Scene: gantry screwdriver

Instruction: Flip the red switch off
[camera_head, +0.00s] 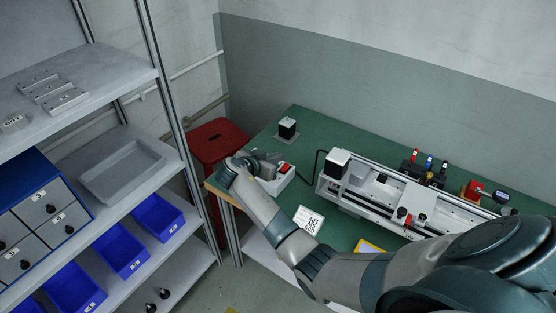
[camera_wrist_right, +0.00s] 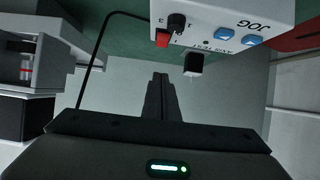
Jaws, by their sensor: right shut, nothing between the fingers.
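The red switch (camera_head: 285,168) is on a white control box (camera_head: 278,185) at the near left part of the green table. In the right wrist view the red switch (camera_wrist_right: 162,38) is at the box's lower left edge, beside a black knob (camera_wrist_right: 176,23). Whether it is on or off is not clear. My right gripper (camera_head: 269,160) is beside the box, near the switch. In the wrist view its shut, empty fingers (camera_wrist_right: 160,80) point toward the switch, with a visible gap between them. My left gripper is not in view.
A gantry machine (camera_head: 400,195) stands to the right on the table. A red stool (camera_head: 215,140) and shelves (camera_head: 120,165) are at left.

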